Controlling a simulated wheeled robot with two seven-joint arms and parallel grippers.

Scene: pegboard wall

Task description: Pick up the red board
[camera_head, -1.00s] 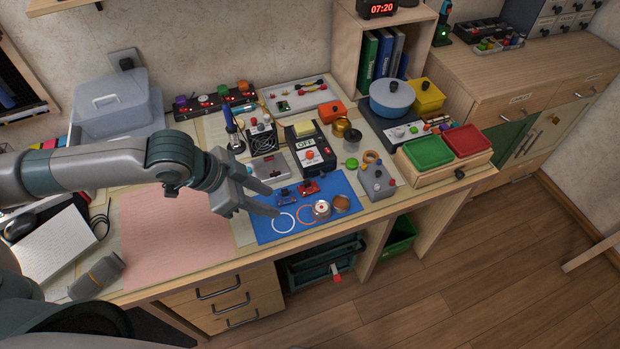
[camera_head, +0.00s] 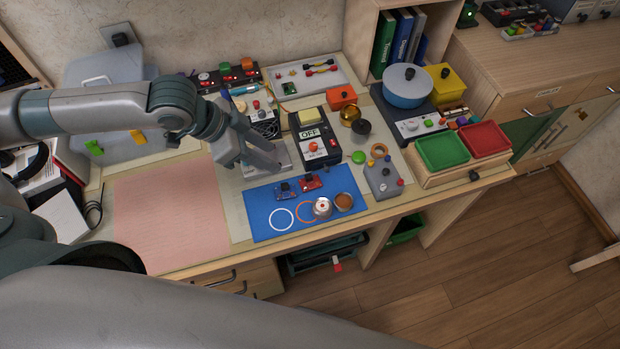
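The red board (camera_head: 310,182) is a small red circuit board lying on the upper part of the blue mat (camera_head: 262,219). A similar small blue board (camera_head: 285,190) lies just left of it. My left gripper (camera_head: 275,169) reaches in from the left, above the table and up and left of the red board. It appears open, with nothing between its fingers, and is apart from the red board. My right gripper is not in view.
A white ring (camera_head: 281,219), an orange ring, a silver round part (camera_head: 322,207) and a brown one (camera_head: 344,201) lie on the mat. A black device marked OFF (camera_head: 315,145) stands behind the red board. A grey button box (camera_head: 383,181) is to the right. The pink mat (camera_head: 170,215) is clear.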

